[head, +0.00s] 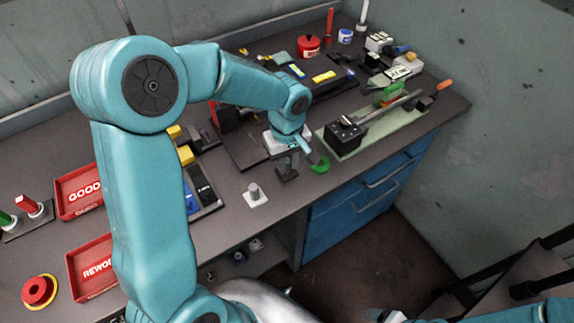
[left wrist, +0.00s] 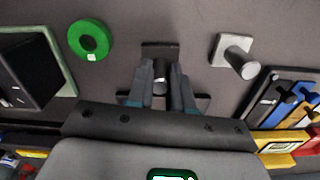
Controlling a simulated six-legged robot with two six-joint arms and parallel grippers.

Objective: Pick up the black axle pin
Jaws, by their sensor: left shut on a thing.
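My left gripper (head: 289,160) points down at the bench near its front edge. In the left wrist view its two fingers (left wrist: 161,88) are closed around a dark upright cylinder, which appears to be the black axle pin (left wrist: 160,74). A black base (left wrist: 160,50) shows under and behind the fingers, and in the head view a dark block (head: 287,174) is just below the gripper. I cannot tell whether the pin is clear of this base. The fingers hide much of the pin. My right gripper cannot be made out.
A green ring (head: 320,166) lies just right of the gripper. A grey post on a white base (head: 255,196) stands to its left. A black block on a pale green plate (head: 345,136) is at right. Red GOOD (head: 84,191) and REWORK (head: 93,267) trays are at left.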

